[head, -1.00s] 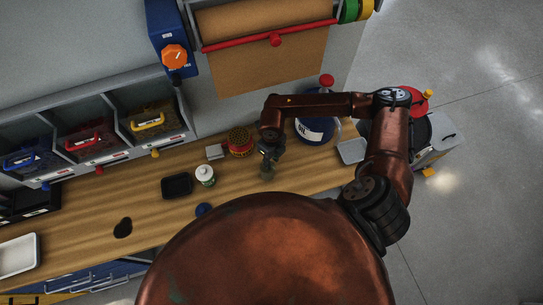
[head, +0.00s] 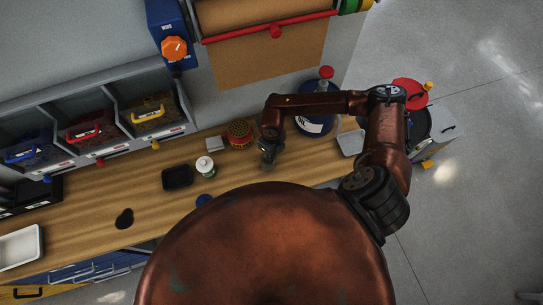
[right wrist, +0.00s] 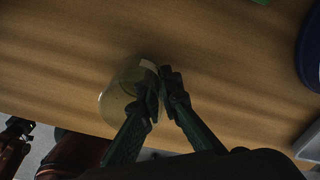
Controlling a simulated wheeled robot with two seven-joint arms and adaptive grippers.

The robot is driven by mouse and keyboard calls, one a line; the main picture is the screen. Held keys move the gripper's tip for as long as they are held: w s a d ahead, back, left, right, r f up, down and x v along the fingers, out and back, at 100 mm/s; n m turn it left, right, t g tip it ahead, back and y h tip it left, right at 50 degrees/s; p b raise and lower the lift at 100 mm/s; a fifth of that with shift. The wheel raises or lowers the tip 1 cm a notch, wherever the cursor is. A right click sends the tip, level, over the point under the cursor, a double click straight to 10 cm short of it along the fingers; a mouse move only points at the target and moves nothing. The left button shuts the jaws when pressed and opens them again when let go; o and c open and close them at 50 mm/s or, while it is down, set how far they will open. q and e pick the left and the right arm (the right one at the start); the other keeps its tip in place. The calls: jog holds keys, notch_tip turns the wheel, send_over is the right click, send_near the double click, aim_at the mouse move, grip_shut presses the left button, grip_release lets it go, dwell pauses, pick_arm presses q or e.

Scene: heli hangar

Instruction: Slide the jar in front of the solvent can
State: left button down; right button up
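The jar (right wrist: 122,96) is pale, see-through and upright on the wooden bench in the right wrist view. In the head view only a faint bit of the jar (head: 267,167) shows under my right gripper. My right gripper (right wrist: 163,78) has its fingertips together, low over the bench. Its left finger overlaps the jar's right side; I cannot tell whether it touches, and the jar is not between the fingers. The solvent can (head: 309,123), dark blue with a white label and red cap, stands right of and behind the gripper, partly hidden by my arm. My left gripper is out of view.
A white bottle (head: 205,167) and a black tray (head: 177,177) are left of the jar. A red-and-yellow tin (head: 239,133) stands behind it. A pale tray (head: 351,143) lies near the bench's right end. Bare wood surrounds the jar.

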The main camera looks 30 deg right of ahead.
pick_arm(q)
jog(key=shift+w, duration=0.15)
pick_arm(e)
grip_shut()
jog(key=shift+a, duration=0.15)
jog(key=shift+s+a, duration=0.35)
jog(key=shift+a, duration=0.2)
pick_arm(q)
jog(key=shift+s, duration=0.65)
pick_arm(e)
jog(key=shift+s+a, duration=0.6)
jog(key=shift+a, duration=0.25)
jog(key=shift+s+a, duration=0.6)
jog(key=shift+a, duration=0.2)
jog(key=o, duration=0.7)
grip_release()
jog(key=shift+c, duration=0.2)
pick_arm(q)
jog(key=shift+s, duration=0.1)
pick_arm(e)
notch_tip(320, 180, up, 12)
jog(key=shift+r, duration=0.1)
